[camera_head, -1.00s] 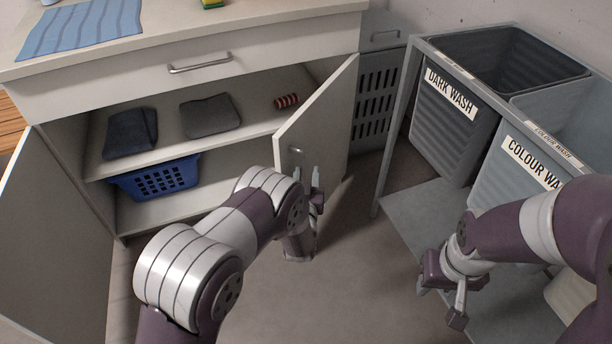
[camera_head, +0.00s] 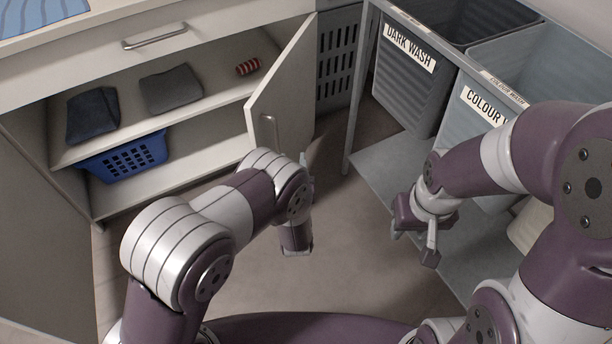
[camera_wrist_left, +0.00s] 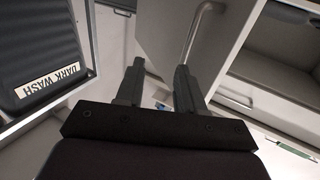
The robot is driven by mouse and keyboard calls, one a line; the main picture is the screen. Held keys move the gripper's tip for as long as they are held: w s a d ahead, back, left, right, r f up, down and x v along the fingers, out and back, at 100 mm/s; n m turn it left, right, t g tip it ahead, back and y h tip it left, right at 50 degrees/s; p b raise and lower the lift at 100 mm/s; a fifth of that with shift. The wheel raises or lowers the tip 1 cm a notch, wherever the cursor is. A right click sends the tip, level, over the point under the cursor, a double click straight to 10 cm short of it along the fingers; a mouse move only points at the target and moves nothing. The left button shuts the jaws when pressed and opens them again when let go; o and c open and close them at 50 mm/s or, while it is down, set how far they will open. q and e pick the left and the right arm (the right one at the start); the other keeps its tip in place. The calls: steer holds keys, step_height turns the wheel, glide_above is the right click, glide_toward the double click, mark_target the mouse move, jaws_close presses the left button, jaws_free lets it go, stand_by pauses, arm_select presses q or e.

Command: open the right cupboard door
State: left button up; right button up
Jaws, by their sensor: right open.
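The right cupboard door (camera_head: 288,85) stands partly open, its outer face and handle (camera_head: 268,130) towards me. In the left wrist view the door (camera_wrist_left: 165,40) and its handle (camera_wrist_left: 196,32) are just beyond the fingertips. My left gripper (camera_wrist_left: 158,88) has its two fingers apart with nothing between them. In the head view the left gripper (camera_head: 304,168) is mostly hidden behind its own arm, close to the door's outer face. My right gripper (camera_head: 415,240) is open and empty, over the floor by the bin frame, away from the door.
The left cupboard door (camera_head: 35,220) stands open. Shelves hold folded cloths (camera_head: 170,90), a red striped roll (camera_head: 248,67) and a blue basket (camera_head: 130,158). The bin frame (camera_head: 360,90) with the dark wash bin (camera_head: 410,85) stands right. Floor between is clear.

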arm_select(q)
steer(key=shift+s+d+p, duration=0.2)
steer(key=shift+s+d, duration=0.6)
steer(key=shift+s, duration=0.35)
steer(key=shift+s+d+p, duration=0.2)
steer(key=shift+s+d, duration=0.6)
steer(key=shift+s, duration=0.35)
